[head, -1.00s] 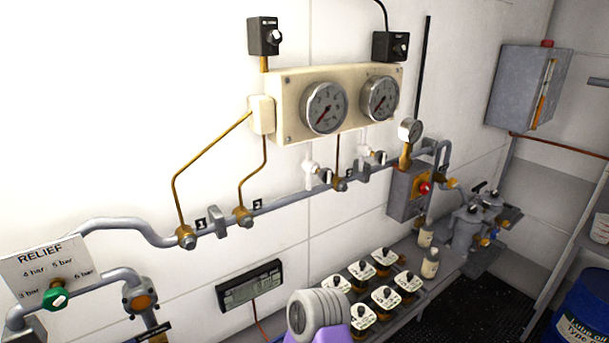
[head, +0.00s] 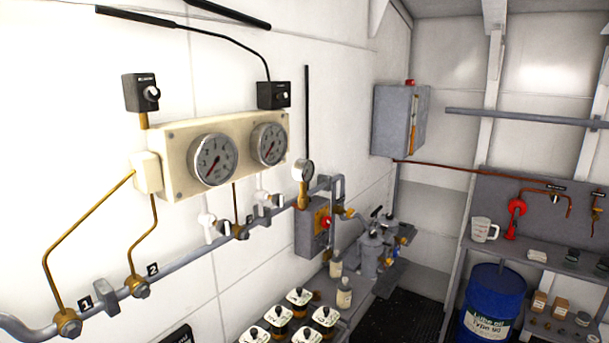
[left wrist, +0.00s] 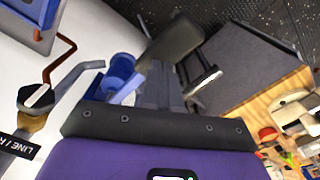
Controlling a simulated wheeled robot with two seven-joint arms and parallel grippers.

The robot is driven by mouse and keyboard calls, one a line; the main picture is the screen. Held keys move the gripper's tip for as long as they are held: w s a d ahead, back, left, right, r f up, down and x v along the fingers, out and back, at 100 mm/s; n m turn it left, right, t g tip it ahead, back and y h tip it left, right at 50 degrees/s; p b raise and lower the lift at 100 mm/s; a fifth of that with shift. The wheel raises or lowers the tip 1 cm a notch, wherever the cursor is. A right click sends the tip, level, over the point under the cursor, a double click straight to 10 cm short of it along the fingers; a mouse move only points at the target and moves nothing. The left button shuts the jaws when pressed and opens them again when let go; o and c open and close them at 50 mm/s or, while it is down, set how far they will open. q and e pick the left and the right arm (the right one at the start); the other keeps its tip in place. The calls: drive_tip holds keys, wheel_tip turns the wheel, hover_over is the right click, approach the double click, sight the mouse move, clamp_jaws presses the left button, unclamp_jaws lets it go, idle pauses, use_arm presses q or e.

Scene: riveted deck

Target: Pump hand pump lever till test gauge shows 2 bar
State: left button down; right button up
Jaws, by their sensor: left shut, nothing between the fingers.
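Two round white-faced gauges, one left (head: 213,159) and one right (head: 269,144), sit on a cream panel (head: 180,178); their needles point to the lower left. A smaller gauge (head: 303,171) stands on the pipe, its reading too small to tell. I cannot tell which is the test gauge. No part is clearly the hand pump lever; a grey canister assembly (head: 370,255) has a dark handle (head: 376,212), and a red fitting (head: 516,212) hangs on the far board. My left gripper (left wrist: 160,75) is shut and empty in the left wrist view. My right gripper is out of view.
A grey wall box (head: 399,120) has a red top lamp. Several labelled black-knobbed jars (head: 298,302) and two bottles (head: 344,298) stand on the bench.

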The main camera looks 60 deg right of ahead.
use_arm(q)
drive_tip(key=shift+f, duration=0.15)
wheel_tip(320, 180, down, 12)
drive_tip(key=b, duration=1)
wheel_tip(320, 180, up, 12)
drive_tip(key=p, duration=0.9)
drive_tip(key=shift+r+p, duration=0.2)
drive_tip(key=shift+p, duration=0.1)
drive_tip(key=shift+f, duration=0.15)
idle(0.5)
wheel_tip(320, 180, down, 12)
drive_tip(key=b, duration=1)
wheel_tip(320, 180, up, 12)
drive_tip(key=p, duration=0.9)
drive_tip(key=shift+p, duration=0.35)
